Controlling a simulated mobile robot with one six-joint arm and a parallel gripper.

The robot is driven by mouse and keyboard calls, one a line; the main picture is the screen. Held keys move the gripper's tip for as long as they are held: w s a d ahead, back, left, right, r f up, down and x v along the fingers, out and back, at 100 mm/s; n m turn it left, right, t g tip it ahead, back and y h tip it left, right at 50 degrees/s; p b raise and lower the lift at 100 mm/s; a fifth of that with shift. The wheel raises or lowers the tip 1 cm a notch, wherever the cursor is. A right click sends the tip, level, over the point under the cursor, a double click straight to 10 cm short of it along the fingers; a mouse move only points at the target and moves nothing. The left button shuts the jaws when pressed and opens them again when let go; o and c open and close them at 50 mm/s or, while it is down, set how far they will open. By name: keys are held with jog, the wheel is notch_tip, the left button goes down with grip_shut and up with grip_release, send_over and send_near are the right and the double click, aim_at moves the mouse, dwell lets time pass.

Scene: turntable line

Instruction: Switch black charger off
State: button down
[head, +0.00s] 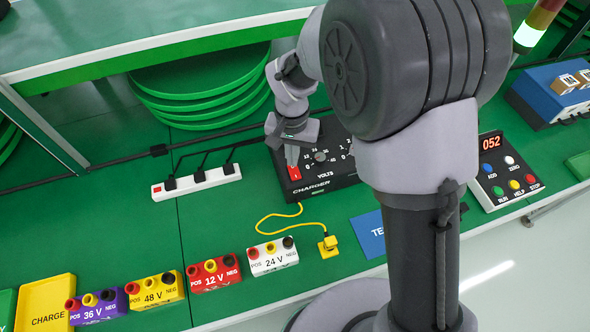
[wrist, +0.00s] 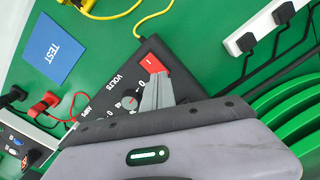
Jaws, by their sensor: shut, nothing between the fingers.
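The black charger (head: 330,187) lies on the green table, marked "CHARGER" and "VOLTS", with a dial (head: 320,156). Its red rocker switch (head: 294,173) is at its left end. My gripper (head: 292,160) is shut and points down at the switch. In the wrist view the closed fingertips (wrist: 155,80) reach the edge of the red switch (wrist: 152,64), which shows a white line mark. I cannot tell whether they touch it or hover just above. The fingers hide part of the switch, and my arm hides the right side of the charger.
A white power strip (head: 197,181) with black plugs lies left of the charger. A yellow cable runs to a yellow plug (head: 328,246). Coloured batteries (head: 216,273), a yellow CHARGE tray (head: 46,303) and a blue TEST mat (head: 369,234) lie in front. A button panel (head: 507,172) stands right.

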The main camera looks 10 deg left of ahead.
jog(key=shift+f+b, duration=0.65)
jog(key=shift+f, duration=0.2)
dwell(0.3)
notch_tip(320, 180, up, 7)
jog(key=p, duration=0.5)
jog(key=shift+p, duration=0.3)
